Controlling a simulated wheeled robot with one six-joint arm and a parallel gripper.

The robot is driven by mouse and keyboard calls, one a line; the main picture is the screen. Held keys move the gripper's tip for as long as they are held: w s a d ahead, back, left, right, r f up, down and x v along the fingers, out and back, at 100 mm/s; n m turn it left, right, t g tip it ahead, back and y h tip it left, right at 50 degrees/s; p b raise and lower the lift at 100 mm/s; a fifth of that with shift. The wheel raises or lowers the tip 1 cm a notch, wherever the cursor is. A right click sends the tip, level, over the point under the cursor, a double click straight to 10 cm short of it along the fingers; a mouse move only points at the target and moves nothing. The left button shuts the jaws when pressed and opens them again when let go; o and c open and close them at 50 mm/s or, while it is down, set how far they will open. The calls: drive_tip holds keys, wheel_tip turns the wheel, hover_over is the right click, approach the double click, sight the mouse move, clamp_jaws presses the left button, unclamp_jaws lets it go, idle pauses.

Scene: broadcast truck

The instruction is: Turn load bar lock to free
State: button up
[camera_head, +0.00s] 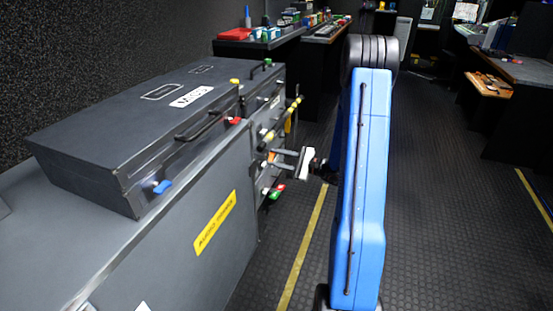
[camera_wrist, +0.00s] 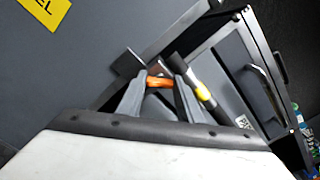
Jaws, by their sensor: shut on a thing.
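An orange lever (camera_wrist: 159,82), which looks like the load bar lock, sits between the two grey fingers of my gripper (camera_wrist: 157,88) in the wrist view. The fingers are closed on it. In the head view my gripper (camera_head: 279,157) reaches the front of the dark cases from the right, and the orange part (camera_head: 271,156) shows small at its tips. The lever's exact angle is hard to tell.
A large dark case (camera_head: 120,130) with a blue latch (camera_head: 162,187) and a red latch (camera_head: 233,121) lies at left. Green (camera_head: 279,188) and red parts show below my gripper. A desk (camera_head: 520,72) stands far right. The floor between is clear.

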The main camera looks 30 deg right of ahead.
drive_tip(key=shift+s+f+n, duration=0.1)
drive_tip(key=shift+f+n, duration=0.05)
drive_tip(key=shift+n, duration=4.05)
drive_tip(key=shift+a, duration=0.1)
drive_tip(key=o, duration=1.1)
drive_tip(key=v, duration=1.7)
drive_tip(key=shift+s, duration=0.15)
